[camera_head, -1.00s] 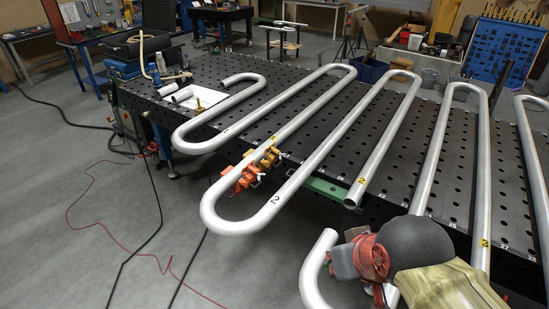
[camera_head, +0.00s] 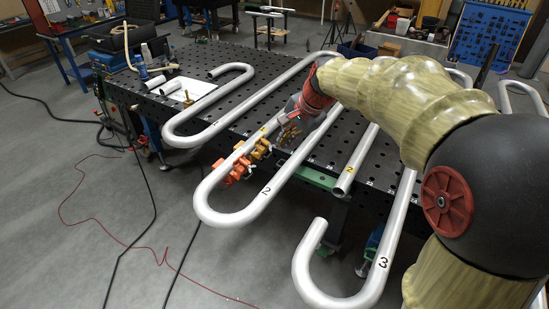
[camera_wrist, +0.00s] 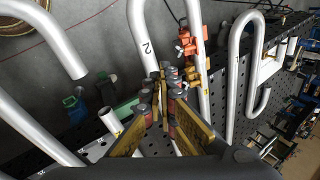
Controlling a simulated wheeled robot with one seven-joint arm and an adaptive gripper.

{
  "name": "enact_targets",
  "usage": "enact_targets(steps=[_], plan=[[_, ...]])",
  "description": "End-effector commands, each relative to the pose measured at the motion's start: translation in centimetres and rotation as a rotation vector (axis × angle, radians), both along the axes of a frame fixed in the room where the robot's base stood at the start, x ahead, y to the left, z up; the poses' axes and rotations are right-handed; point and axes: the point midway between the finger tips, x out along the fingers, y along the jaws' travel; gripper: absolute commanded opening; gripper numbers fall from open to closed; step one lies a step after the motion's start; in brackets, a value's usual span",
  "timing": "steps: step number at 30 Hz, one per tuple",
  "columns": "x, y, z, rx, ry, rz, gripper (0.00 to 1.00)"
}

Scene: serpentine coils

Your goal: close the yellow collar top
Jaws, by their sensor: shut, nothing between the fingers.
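The yellow collar (camera_head: 261,149) sits on the long pipe marked 2 (camera_head: 222,178), near its bend at the table's front edge. Just beside it on the same pipe is an orange collar (camera_head: 232,168). How far the yellow top stands open is too small to tell. My gripper (camera_head: 285,136) is close to the yellow collar, just right of it in the head view, and holds nothing. In the wrist view my gripper's fingers (camera_wrist: 168,88) are together and partly hide the yellow collar (camera_wrist: 190,76); the orange collar (camera_wrist: 186,43) shows beyond. I cannot tell whether the fingers touch the collar.
More bent pipes lie side by side on the black perforated table (camera_head: 225,62), including a pipe marked 3 (camera_head: 374,274). A short free pipe end (camera_head: 343,188) is right of my gripper. A green bar (camera_head: 312,177) runs under the table edge.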

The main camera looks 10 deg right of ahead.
Motion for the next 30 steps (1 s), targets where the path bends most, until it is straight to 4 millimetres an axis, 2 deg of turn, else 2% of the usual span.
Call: enact_targets(steps=[1, 6, 11, 15, 20, 24, 30], plan=[[2.1, -0.4, -0.8, 0.033, 0.020, -0.048, 0.00], [8.3, -1.4, -3.5, 0.154, 0.075, -0.223, 0.00], [13.8, -2.7, -7.0, 0.269, 0.131, -0.389, 0.00], [18.1, -3.9, -10.7, 0.367, 0.183, -0.536, 0.00], [22.4, -5.4, -15.7, 0.478, 0.244, -0.703, 0.00], [25.4, -6.9, -20.6, 0.574, 0.301, -0.850, 0.00], [28.1, -8.4, -26.5, 0.687, 0.368, -1.019, 0.00]])
